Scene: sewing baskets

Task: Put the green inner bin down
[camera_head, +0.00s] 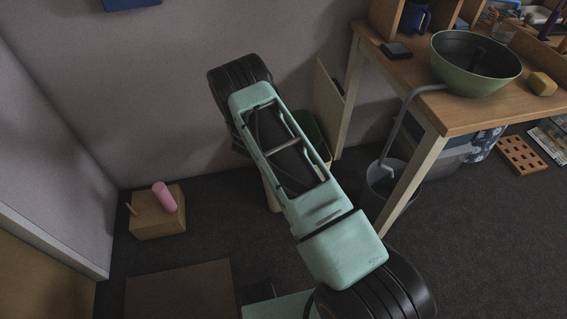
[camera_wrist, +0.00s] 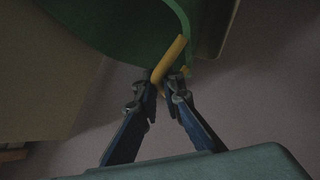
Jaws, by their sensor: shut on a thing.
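The green inner bin (camera_wrist: 110,28) fills the top of the wrist view, with a yellow handle-like strip (camera_wrist: 168,60) at its lower right edge. My gripper (camera_wrist: 162,84) has its two fingers closed at this strip, so it holds the bin at its edge. In the head view a small part of the green bin (camera_head: 314,128) shows behind my arm, near the wall and left of the table leg. My gripper is hidden by my arm there. I cannot tell whether the bin's bottom touches anything.
A wooden table (camera_head: 463,118) with a green bowl (camera_head: 460,85) stands at the right. A dark bucket (camera_head: 380,185) is under its near corner. A board (camera_head: 327,105) leans beside the table.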

